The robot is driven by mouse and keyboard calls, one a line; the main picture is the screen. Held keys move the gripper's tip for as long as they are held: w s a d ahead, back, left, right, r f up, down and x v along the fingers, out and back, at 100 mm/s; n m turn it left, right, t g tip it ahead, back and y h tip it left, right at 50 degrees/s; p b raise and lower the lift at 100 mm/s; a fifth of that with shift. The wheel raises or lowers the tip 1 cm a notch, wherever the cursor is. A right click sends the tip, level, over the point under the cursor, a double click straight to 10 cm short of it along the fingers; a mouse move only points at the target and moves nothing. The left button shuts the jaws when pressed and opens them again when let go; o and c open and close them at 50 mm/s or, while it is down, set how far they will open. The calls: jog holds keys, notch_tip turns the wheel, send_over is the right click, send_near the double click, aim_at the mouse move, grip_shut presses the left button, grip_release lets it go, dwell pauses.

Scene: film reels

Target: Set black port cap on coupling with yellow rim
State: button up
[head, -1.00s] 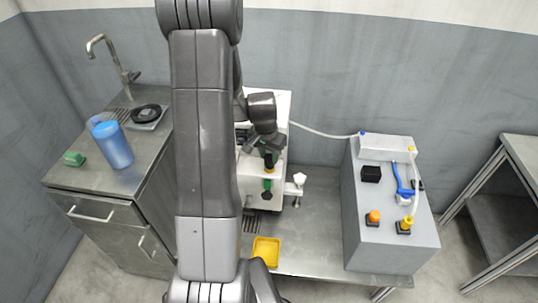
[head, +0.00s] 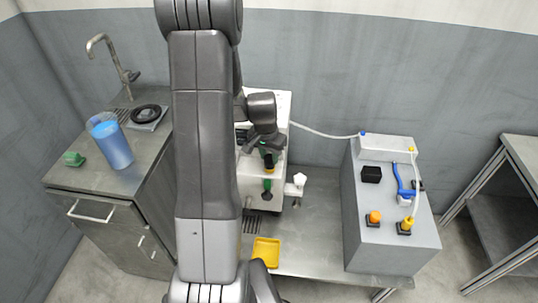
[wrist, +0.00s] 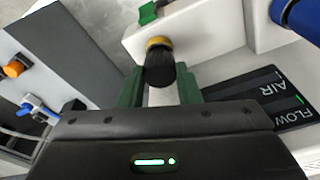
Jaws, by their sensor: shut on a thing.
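The black port cap (wrist: 160,68) is a dark ribbed cylinder between the green fingers of my gripper (wrist: 160,90) in the wrist view. My gripper is shut on it. The coupling's yellow rim (wrist: 158,42) shows just beyond the cap's far end, on the front of a white housing (wrist: 205,35). Cap and rim look lined up and very close; I cannot tell whether the cap is seated. In the head view my gripper (head: 265,146) is at the housing's front, with the dark cap (head: 268,161) below it, partly hidden by my arm.
A green handle (head: 267,185) is below the cap, and a white knob (head: 299,180) stands to the right. A yellow tray (head: 265,252) lies on the bench. A grey box (head: 385,245) with orange and yellow knobs stands right.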

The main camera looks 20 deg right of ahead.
jog(key=shift+f+b, duration=0.55)
jog(key=shift+f, duration=0.1)
jog(key=o, duration=0.7)
jog(key=shift+c, duration=0.2)
jog(key=shift+r, duration=0.1)
notch_tip(320, 180, up, 11)
jog(key=s+a+p, duration=0.1)
jog(key=p, duration=0.5)
jog(key=shift+a+p, duration=0.2)
jog(key=shift+p, duration=0.2)
jog(key=shift+w+d+f+b, duration=0.2)
jog(key=shift+f+b, duration=0.65)
jog(key=shift+f, duration=0.55)
jog(key=shift+w+d+f+b, duration=0.15)
jog(key=shift+f+b, duration=0.75)
jog(key=shift+f, duration=0.55)
jog(key=shift+w+d+f+b, duration=0.1)
jog(key=shift+d+f+b, duration=0.1)
jog(key=shift+f+b, duration=0.95)
jog(key=shift+s+f+p, duration=0.1)
jog(key=shift+f+p, duration=0.1)
jog(key=shift+p, duration=0.15)
